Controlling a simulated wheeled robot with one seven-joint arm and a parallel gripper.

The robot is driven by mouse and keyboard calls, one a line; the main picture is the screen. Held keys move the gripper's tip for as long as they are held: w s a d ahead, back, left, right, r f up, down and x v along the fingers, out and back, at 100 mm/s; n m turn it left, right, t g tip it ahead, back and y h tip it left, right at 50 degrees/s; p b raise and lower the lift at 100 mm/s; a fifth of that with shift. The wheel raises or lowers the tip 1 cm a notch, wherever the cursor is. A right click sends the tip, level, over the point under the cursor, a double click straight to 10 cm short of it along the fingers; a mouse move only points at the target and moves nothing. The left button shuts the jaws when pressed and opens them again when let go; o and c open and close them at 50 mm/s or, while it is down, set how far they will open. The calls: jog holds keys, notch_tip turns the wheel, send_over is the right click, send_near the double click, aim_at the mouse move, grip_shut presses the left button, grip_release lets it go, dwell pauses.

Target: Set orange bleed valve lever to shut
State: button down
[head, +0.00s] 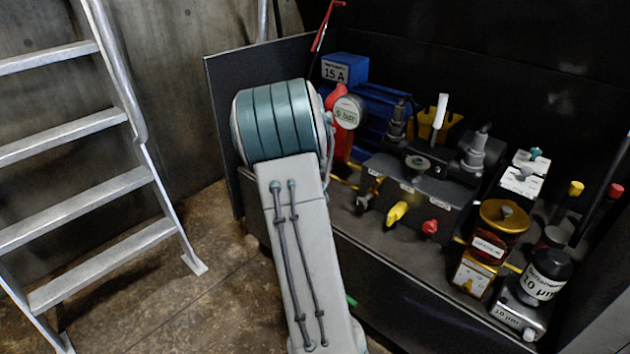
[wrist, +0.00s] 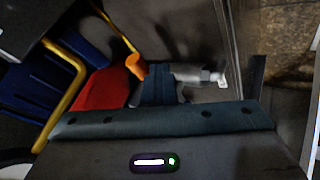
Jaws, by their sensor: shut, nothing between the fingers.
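The orange lever (wrist: 137,66) shows in the wrist view as a small tilted orange piece. It lies just left of the dark teal fingers of my gripper (wrist: 159,72), which are shut and empty. The fingers are very near the lever; I cannot tell if they touch it. A pale grey cylindrical fitting (wrist: 192,75) shows just right of the fingers and is partly hidden by them. In the head view my arm covers this spot, and neither the lever nor my gripper can be made out.
A red rounded body (wrist: 100,90) and a yellow pipe (wrist: 68,95) crowd the lever's left. In the head view, a red vessel (head: 338,137) with a gauge, a blue motor unit (head: 346,68) and a dark valve block (head: 415,182) stand right of my arm. A ladder (head: 85,130) stands left.

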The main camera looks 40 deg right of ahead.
jog(key=shift+s+d+f, duration=0.1)
jog(key=shift+s, duration=0.05)
jog(key=shift+s+a+f+b, duration=0.1)
jog(key=shift+a+f+b, duration=0.15)
jog(key=shift+a+b, duration=0.55)
jog(key=a+b, duration=0.1)
jog(key=a, duration=0.1)
jog(key=a+b, duration=0.1)
jog(key=shift+s+r+b, duration=0.1)
jog(key=shift+s+b, duration=0.15)
jog(key=shift+b, duration=0.1)
jog(key=s+d+p+v, duration=0.1)
jog(key=p+v, duration=0.2)
jog(key=v, duration=0.6)
jog(key=shift+r, duration=0.25)
jog(key=shift+s+r, duration=0.1)
